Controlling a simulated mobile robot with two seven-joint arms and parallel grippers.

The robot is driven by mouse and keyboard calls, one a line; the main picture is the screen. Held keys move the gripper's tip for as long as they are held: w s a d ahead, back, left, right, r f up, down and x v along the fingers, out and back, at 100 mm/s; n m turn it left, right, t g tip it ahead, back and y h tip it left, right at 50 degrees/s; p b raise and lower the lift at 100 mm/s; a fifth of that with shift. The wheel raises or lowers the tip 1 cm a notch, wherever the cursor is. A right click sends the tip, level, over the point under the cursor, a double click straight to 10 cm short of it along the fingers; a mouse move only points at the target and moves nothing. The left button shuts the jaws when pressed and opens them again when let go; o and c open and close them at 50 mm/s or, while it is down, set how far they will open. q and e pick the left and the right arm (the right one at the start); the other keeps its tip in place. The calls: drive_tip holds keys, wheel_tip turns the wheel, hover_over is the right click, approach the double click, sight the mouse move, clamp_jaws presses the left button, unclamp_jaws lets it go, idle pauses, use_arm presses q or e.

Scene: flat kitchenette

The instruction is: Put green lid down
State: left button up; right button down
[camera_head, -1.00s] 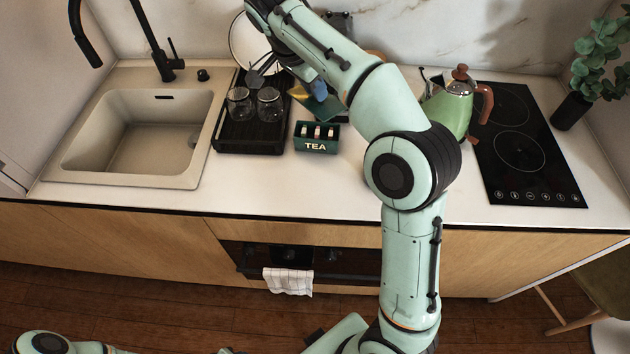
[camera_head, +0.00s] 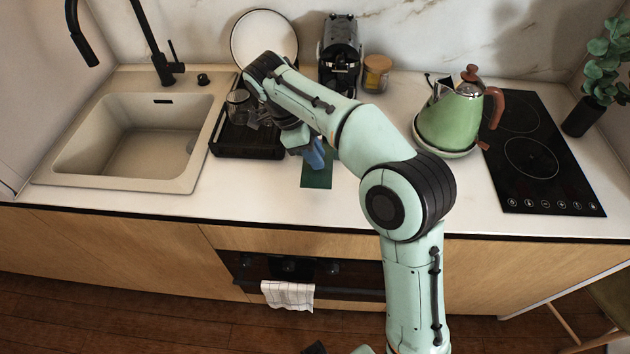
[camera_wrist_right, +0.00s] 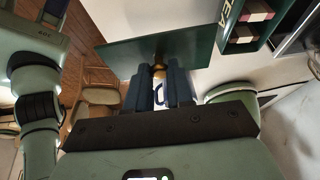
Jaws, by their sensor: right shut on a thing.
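The green lid (camera_head: 318,180) is a flat dark-green plate with a small brass-coloured knob (camera_wrist_right: 158,70). My right gripper (camera_head: 313,158) is shut on that knob, and its blue fingers show in the wrist view (camera_wrist_right: 160,88). The lid (camera_wrist_right: 125,53) spreads out beyond the fingertips, near the front part of the counter in the head view. I cannot tell whether it touches the counter. The open green tea box (camera_wrist_right: 246,22) with packets inside shows beside the lid in the wrist view; the gripper and lid hide it in the head view. My left gripper is not in view.
A black drying tray (camera_head: 240,150) with glasses lies left of the gripper, beside the sink (camera_head: 130,140). A coffee machine (camera_head: 339,55), a jar (camera_head: 376,73) and a green kettle (camera_head: 450,118) stand behind and right. The counter front right of the lid is clear (camera_head: 350,205).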

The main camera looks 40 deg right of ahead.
sight(315, 177)
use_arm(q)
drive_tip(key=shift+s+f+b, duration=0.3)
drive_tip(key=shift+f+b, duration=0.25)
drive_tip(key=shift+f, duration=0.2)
use_arm(e)
wheel_tip(315, 177, down, 8)
drive_tip(key=shift+f, duration=0.15)
drive_tip(key=shift+w, duration=0.1)
drive_tip(key=shift+f, duration=0.2)
drive_tip(key=c, duration=1)
unclamp_jaws()
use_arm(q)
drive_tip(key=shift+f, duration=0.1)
use_arm(e)
drive_tip(key=shift+r, duration=0.1)
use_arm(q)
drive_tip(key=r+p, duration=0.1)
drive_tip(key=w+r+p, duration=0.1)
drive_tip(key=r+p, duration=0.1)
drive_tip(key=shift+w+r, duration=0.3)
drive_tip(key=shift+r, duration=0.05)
use_arm(e)
drive_tip(key=v, duration=1.2)
